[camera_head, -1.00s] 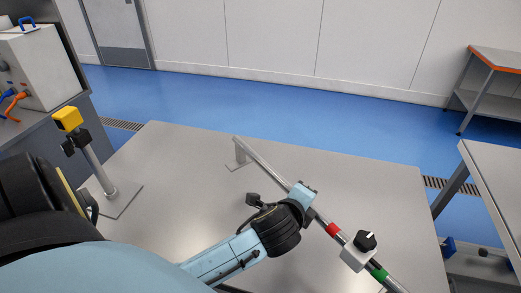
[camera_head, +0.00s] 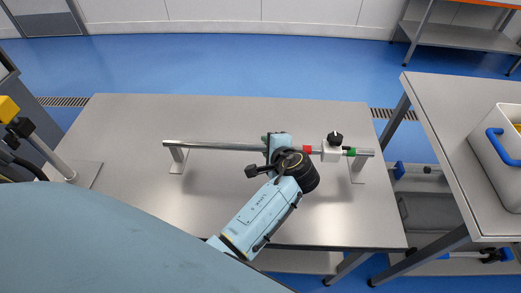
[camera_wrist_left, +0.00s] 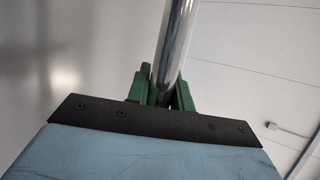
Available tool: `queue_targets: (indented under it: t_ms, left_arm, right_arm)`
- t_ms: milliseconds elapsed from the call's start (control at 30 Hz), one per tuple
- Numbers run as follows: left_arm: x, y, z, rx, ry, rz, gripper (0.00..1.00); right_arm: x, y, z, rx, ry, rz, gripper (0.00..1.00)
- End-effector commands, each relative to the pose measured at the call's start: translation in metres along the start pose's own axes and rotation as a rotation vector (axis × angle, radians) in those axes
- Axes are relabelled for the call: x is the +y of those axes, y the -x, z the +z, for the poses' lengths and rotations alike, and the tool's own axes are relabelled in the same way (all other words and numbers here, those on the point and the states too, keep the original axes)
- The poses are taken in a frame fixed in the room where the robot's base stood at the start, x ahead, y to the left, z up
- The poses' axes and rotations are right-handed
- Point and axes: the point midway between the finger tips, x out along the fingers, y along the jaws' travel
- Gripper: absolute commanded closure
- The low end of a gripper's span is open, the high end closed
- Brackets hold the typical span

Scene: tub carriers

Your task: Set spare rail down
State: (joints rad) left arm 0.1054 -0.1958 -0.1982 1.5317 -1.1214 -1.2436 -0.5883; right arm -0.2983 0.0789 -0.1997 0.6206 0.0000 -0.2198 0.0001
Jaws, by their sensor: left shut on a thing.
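The spare rail (camera_head: 215,145) is a shiny metal rod with a red band, a green band near its right end and a white block with a black knob. It lies across the table from left to right, its ends at a left bracket (camera_head: 177,160) and a right bracket (camera_head: 357,170). I cannot tell whether it rests fully on both. My left gripper (camera_head: 277,142) is shut on the rail left of the red band. In the left wrist view, the rod (camera_wrist_left: 178,45) runs between the green fingers (camera_wrist_left: 161,90). My right gripper is not in view.
The grey table (camera_head: 130,125) is mostly clear around the rail. A post with a yellow top (camera_head: 8,107) stands at the left. A second table (camera_head: 450,110) at the right carries a white tub with a blue handle (camera_head: 500,145).

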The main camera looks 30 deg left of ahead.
Motion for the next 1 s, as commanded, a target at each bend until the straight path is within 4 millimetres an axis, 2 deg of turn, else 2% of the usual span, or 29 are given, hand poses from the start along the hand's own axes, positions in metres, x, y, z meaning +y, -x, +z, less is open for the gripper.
queue_targets:
  t_ms: [267, 500, 900, 933, 1000]
  left_arm:
    - [0.019, -0.013, -0.006, 0.003, 0.004, -0.007, 1.0]
    - [0.043, -0.028, -0.013, 0.003, 0.002, -0.006, 1.0]
    - [0.047, -0.03, -0.014, 0.003, 0.004, -0.007, 1.0]
    - [0.049, -0.031, -0.013, 0.002, 0.002, -0.001, 0.74]
    - [0.049, -0.031, -0.013, 0.002, 0.002, -0.001, 0.65]
  right_arm:
    - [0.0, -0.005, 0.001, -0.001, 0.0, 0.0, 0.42]
    - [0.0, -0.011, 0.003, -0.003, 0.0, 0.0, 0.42]
    - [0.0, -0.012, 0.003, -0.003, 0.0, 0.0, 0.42]
    - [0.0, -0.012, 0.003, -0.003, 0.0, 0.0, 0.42]
    - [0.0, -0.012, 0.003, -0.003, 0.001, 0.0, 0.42]
